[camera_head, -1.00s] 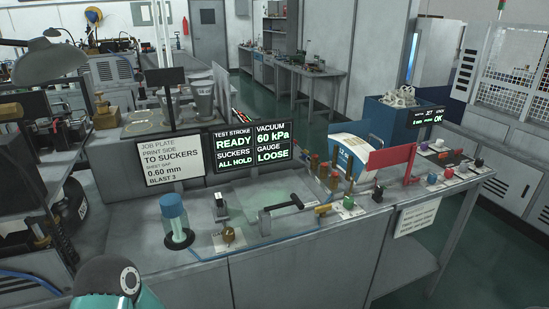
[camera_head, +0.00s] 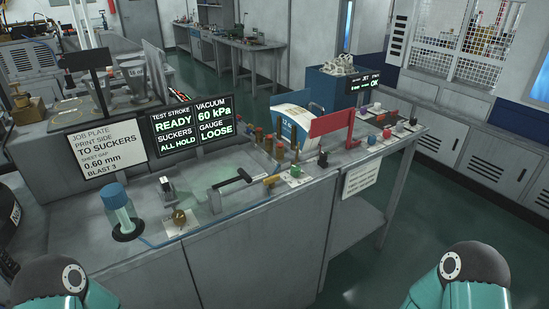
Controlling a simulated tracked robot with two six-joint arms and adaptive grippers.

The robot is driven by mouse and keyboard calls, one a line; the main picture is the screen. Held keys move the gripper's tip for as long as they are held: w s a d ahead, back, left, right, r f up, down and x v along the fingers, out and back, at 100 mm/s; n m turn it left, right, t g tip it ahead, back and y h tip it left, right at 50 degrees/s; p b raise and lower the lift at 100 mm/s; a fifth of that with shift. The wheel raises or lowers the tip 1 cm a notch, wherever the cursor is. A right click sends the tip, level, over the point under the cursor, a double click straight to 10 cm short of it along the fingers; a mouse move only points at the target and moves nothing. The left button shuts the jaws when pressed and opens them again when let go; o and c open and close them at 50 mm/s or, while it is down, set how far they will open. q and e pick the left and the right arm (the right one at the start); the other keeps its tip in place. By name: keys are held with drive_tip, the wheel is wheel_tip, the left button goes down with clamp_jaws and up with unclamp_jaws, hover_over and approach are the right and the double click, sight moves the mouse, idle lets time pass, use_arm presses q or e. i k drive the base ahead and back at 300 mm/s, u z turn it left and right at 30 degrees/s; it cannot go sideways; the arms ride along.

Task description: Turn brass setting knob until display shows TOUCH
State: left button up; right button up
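A small brass knob (camera_head: 179,217) stands on a white plate near the front edge of the grey bench, right of a blue-capped clear bottle (camera_head: 119,208). A dark display (camera_head: 191,126) behind it reads TEST STROKE READY, SUCKERS ALL HOLD, VACUUM 60 kPa, GAUGE LOOSE. A smaller dark display (camera_head: 357,86) at the back right ends in OK; its other words are hard to read. The word TOUCH is not legible on either display. Only teal and dark parts of my two arms show at the bottom corners; both grippers are out of view.
A white sign (camera_head: 99,158) stands left of the display. A black-handled lever (camera_head: 232,180) and a small black block (camera_head: 166,188) are near the knob. A red panel (camera_head: 331,123) and several coloured knobs stand farther right. Open floor lies right of the bench.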

sight(178, 216)
drive_tip(key=k, duration=1.1)
drive_tip(key=u, duration=0.5)
drive_tip(key=i, duration=1.05)
drive_tip(key=z, duration=0.1)
